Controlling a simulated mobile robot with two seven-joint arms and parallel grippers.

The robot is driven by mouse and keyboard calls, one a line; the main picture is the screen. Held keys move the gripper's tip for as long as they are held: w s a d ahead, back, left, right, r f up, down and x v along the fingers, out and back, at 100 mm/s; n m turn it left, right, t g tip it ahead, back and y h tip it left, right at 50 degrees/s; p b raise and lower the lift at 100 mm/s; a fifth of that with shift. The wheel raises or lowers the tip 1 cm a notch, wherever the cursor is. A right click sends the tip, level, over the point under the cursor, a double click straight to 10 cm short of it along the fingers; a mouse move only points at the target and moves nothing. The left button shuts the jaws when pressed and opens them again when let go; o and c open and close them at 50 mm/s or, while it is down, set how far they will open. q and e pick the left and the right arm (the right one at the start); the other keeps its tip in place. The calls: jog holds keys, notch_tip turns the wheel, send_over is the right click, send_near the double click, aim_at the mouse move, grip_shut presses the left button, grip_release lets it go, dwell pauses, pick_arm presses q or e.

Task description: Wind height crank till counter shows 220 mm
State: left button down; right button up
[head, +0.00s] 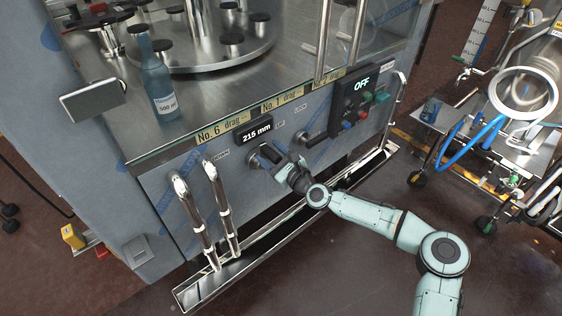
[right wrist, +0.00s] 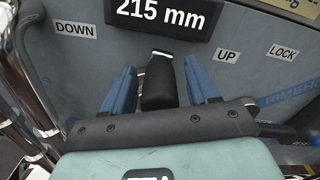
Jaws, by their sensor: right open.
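The counter (head: 257,133) on the machine's front panel reads 215 mm; it also shows at the top of the right wrist view (right wrist: 160,14). Below it is the height crank, whose black handle (right wrist: 158,82) shows in the right wrist view between the labels DOWN and UP. My right gripper (right wrist: 160,90) is open, with its blue fingers on either side of the black handle and a gap visible at each side. In the head view my right gripper (head: 284,168) is at the panel below the counter and partly hides the crank. My left gripper is not in view.
A LOCK lever (head: 312,140) is right of the crank. A control box (head: 360,97) reading OFF is further right. Steel tube handles (head: 222,205) stand left of the crank. A steel tray (head: 205,290) runs below the panel. A blue bottle (head: 157,80) stands on top.

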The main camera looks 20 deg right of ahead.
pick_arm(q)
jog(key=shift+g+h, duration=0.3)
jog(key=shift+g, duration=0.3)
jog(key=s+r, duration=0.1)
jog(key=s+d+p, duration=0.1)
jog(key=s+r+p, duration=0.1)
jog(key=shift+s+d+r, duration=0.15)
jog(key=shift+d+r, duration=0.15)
pick_arm(e)
jog(key=v, duration=1.3)
jog(key=shift+r, duration=0.1)
